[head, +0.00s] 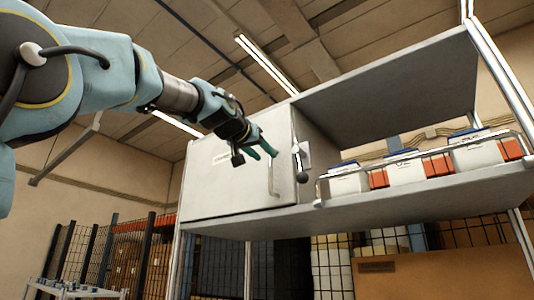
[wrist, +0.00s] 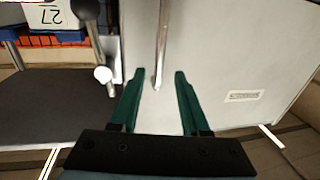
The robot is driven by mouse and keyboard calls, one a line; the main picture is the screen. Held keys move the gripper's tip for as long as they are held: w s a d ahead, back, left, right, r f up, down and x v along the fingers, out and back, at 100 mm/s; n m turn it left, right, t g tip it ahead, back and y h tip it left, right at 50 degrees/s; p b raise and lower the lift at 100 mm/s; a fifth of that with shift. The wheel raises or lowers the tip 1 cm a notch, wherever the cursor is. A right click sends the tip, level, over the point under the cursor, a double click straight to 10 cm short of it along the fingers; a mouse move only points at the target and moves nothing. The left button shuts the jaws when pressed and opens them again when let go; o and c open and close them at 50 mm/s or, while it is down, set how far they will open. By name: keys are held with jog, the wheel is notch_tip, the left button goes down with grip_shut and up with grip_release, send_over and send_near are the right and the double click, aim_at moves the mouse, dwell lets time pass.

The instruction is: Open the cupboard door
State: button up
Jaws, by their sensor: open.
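The cupboard (head: 300,128) is a pale grey box on a raised shelf. Its door (head: 225,178) looks shut, and the door also fills much of the wrist view (wrist: 225,60). A vertical bar handle (head: 271,178) is on the door near its right edge in the head view. My gripper (head: 264,150) is open and empty, close in front of the door by one end of the handle. In the wrist view, the handle (wrist: 163,40) lines up with the gap between my green fingers (wrist: 160,76). I cannot tell whether its end is between them or still beyond.
A lever with a dark ball knob (head: 302,177) stands just right of the door; it shows left of my fingers in the wrist view (wrist: 103,74). White reel boxes (head: 405,172) and orange ones stand behind a rail on the open shelf (head: 430,197) to the right.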

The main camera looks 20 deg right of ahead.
aim_at(270, 160)
jog(key=shift+p+x, duration=0.55)
jog(key=shift+x, duration=1.25)
grip_shut()
